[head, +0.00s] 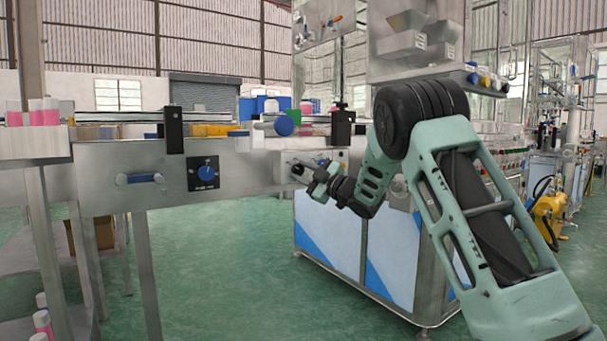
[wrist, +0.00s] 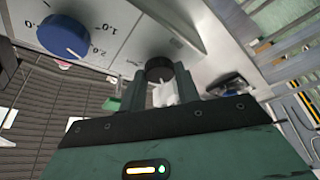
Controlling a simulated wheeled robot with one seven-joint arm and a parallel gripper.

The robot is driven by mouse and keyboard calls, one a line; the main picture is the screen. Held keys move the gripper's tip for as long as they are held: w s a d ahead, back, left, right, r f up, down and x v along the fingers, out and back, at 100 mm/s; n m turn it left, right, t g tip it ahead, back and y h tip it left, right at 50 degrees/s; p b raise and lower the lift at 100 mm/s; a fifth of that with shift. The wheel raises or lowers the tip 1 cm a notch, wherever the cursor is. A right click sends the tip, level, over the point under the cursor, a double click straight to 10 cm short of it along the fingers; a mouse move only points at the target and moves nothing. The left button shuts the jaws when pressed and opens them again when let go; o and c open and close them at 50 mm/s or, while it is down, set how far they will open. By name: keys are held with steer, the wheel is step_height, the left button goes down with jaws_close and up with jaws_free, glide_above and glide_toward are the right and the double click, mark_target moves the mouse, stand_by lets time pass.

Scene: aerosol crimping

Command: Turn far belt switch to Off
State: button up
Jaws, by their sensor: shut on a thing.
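The far belt switch (wrist: 159,68) shows in the wrist view as a dark round piece on a light grey panel, with a pale part between my fingers. My gripper (wrist: 163,92) is closed around it, one finger on each side. I cannot read the switch's position marks.
A blue dial (wrist: 64,36) with number marks sits beside the switch on the same panel. Another blue dial (head: 206,173) is on the near conveyor side (head: 110,165).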

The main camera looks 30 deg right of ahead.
steer(key=o, duration=1)
steer(key=p+v, duration=0.2)
steer(key=v, duration=1.5)
steer(key=shift+s+p, duration=0.25)
steer(key=shift+p, duration=0.15)
steer(key=shift+w, duration=0.1)
